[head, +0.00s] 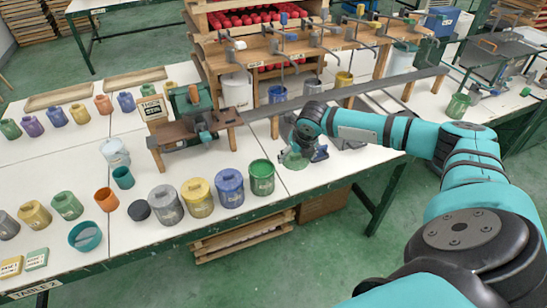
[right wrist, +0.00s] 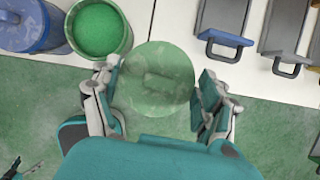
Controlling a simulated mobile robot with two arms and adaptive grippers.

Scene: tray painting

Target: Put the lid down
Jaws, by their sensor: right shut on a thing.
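A round green lid (right wrist: 157,80) with a raised handle is between the fingers of my right gripper (right wrist: 157,95) in the right wrist view. It looks see-through there. In the head view the lid (head: 293,161) shows under my right gripper (head: 306,152), near the table's front edge. My right gripper is shut on the lid; I cannot tell whether the lid touches the table. An open green can (head: 262,177) stands just left of it, and green paint shows inside the can (right wrist: 99,27) in the wrist view. My left gripper is not in view.
A blue can (head: 229,188), a yellow can (head: 198,199) and a grey can (head: 166,206) stand in a row to the left. A wooden rack (head: 290,47) with hanging tools stands behind. Some bare white table (head: 350,165) lies right of the gripper.

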